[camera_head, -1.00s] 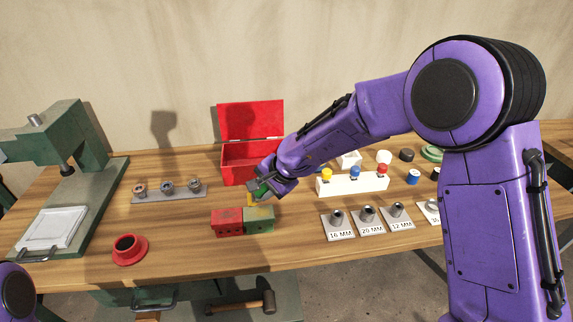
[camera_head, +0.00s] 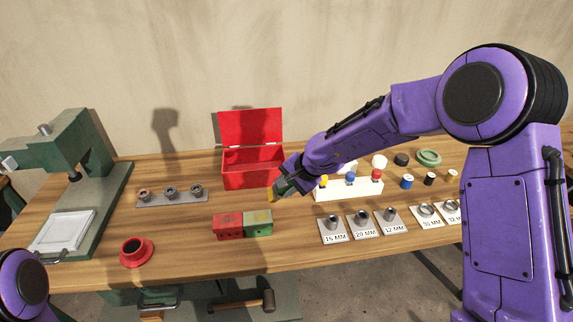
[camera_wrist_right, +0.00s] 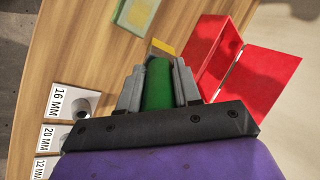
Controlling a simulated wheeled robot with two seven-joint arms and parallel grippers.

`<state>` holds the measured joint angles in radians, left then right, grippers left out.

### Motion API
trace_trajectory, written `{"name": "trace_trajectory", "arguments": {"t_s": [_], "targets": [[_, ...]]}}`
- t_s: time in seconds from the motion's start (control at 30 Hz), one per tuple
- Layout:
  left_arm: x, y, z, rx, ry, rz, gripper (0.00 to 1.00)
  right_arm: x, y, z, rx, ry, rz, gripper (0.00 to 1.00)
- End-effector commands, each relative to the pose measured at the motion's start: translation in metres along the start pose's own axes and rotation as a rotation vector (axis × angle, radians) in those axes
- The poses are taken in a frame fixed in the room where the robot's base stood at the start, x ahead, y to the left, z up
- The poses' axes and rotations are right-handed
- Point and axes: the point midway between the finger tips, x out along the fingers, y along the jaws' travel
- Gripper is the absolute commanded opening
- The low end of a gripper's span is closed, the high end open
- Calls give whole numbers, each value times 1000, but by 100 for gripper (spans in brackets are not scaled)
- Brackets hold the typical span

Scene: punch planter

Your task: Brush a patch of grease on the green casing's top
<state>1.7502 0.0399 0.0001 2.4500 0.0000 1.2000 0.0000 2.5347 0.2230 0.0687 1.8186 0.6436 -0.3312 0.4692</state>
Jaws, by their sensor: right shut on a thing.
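The green casing (camera_head: 258,229) stands on the bench against a red casing (camera_head: 228,228) on its left. A yellowish patch (camera_head: 258,216) shows on the green casing's top; the casing also shows at the top of the right wrist view (camera_wrist_right: 124,22). My right gripper (camera_head: 282,188) is shut on a brush with a green handle (camera_wrist_right: 157,84) and yellow bristles (camera_wrist_right: 163,47). It holds the brush above the bench, behind and right of the green casing and apart from it. My left gripper is out of view; only part of my left arm shows at lower left.
An open red box (camera_head: 253,172) stands behind the casings. A white holder (camera_head: 345,190) with coloured knobs and labelled plates (camera_head: 362,225) are at right. A green press (camera_head: 75,185) and a red cup (camera_head: 136,252) are at left. Bare bench lies around the casings.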

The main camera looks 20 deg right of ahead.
Motion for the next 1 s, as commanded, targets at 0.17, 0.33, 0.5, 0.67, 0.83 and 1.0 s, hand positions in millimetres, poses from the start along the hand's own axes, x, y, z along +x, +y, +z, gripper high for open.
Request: {"name": "trace_trajectory", "arguments": {"t_s": [0.17, 0.33, 0.5, 0.67, 0.83, 1.0], "targets": [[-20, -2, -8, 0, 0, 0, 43, -16, -11, 0, 0, 1, -1, 0], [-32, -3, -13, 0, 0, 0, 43, -27, -18, 0, -1, 1, -2, 0], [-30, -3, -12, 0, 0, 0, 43, -37, -24, 0, 0, 3, -3, 0], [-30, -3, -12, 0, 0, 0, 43, -43, -28, -1, 1, 3, -2, 0], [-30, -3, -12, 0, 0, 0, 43, -43, -28, -1, 2, 3, -2, 0], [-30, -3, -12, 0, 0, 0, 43, -43, -28, -1, 2, 3, -2, 0]]}}
